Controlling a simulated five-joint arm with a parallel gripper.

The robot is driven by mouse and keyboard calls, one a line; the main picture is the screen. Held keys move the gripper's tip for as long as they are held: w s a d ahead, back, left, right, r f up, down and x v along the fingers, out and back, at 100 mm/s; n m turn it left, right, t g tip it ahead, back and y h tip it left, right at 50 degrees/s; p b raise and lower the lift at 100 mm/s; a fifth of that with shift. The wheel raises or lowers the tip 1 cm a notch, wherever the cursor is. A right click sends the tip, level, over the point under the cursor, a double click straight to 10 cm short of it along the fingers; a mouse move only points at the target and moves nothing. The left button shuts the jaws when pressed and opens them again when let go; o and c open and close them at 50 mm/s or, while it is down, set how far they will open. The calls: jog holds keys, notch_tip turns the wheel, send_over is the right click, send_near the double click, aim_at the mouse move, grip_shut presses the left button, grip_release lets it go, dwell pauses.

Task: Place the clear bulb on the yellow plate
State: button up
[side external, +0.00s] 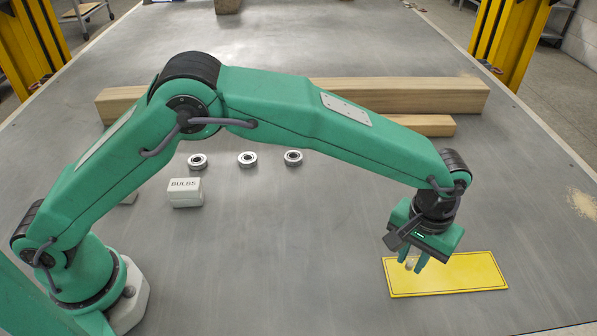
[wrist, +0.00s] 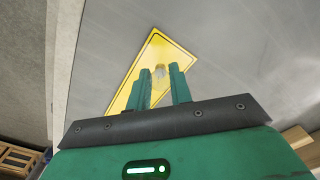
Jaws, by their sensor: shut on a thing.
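The yellow plate (side external: 465,272) lies flat on the grey table at the right, and it also shows in the wrist view (wrist: 157,48). The small clear bulb (side external: 409,264) is between the fingers of my gripper (side external: 412,265), over the plate's left part. In the wrist view the bulb (wrist: 159,71) shows between the two green fingertips (wrist: 160,73), with the plate behind it. My gripper is shut on the bulb. I cannot tell whether the bulb touches the plate.
A white box marked BULBS (side external: 185,193) stands left of centre. Three metal rings (side external: 247,159) lie in a row near wooden beams (side external: 400,95). The table around the plate is clear. Yellow posts (side external: 510,40) rise at the table's sides.

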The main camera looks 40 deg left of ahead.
jog(key=shift+w+a+f, duration=0.2)
jog(key=shift+w+f, duration=0.2)
jog(key=shift+w, duration=0.25)
jog(key=shift+f, duration=0.1)
jog(key=shift+f, duration=1.9)
jog(key=shift+f, duration=0.15)
jog(key=o, duration=0.8)
jog(key=shift+c, duration=0.2)
notch_tip(320, 180, up, 12)
jog(key=shift+r, duration=0.2)
